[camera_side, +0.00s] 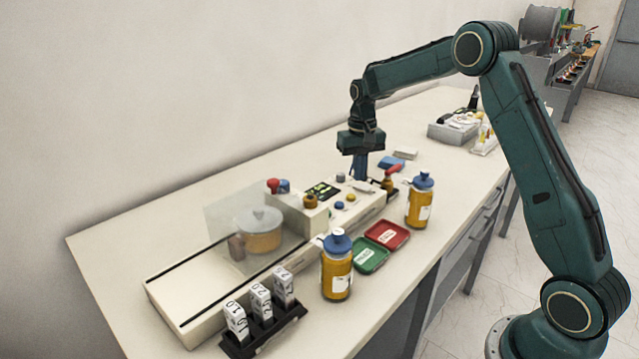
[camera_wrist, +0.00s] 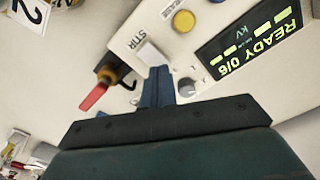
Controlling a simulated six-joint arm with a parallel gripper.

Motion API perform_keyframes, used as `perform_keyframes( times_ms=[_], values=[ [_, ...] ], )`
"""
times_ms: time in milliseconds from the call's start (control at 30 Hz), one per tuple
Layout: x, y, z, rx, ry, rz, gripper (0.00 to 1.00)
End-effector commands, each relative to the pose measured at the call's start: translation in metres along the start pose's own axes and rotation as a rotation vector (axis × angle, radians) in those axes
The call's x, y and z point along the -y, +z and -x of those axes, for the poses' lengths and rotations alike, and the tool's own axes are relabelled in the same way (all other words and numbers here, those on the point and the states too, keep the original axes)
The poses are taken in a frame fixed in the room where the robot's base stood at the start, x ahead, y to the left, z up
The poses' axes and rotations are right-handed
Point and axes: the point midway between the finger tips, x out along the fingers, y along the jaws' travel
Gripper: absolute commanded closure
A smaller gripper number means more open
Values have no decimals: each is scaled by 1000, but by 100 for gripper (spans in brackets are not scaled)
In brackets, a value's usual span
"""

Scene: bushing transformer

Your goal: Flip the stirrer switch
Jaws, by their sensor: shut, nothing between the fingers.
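The stirrer switch is a white rocker (camera_wrist: 150,54) beside the printed word STIR on the light console (camera_wrist: 121,42). My gripper (camera_wrist: 160,70) is shut and empty, its two blue fingers together. In the wrist view the fingertips are right by the near end of the rocker and overlap it slightly; I cannot tell whether they touch. In the side view my gripper (camera_side: 359,177) points down over the back right part of the console (camera_side: 316,222). The switch is too small there to make out clearly.
A red-handled valve (camera_wrist: 95,97), a grey knob (camera_wrist: 187,87) and a yellow button (camera_wrist: 183,20) are close to the fingers. The display (camera_wrist: 248,38) reads READY 0/6. Bottles (camera_side: 337,272) (camera_side: 419,204), green (camera_side: 370,256) and red trays (camera_side: 387,235) stand in front.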

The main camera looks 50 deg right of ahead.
Motion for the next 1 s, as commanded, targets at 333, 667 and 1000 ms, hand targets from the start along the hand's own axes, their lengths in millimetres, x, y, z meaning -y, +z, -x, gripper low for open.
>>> perform_keyframes(
  times_ms=[333,667,1000],
  values=[
    [0,-1,21,-3,-1,0,100],
    [0,0,40,-3,-1,0,100],
    [0,0,54,-2,-1,0,100]
  ],
)
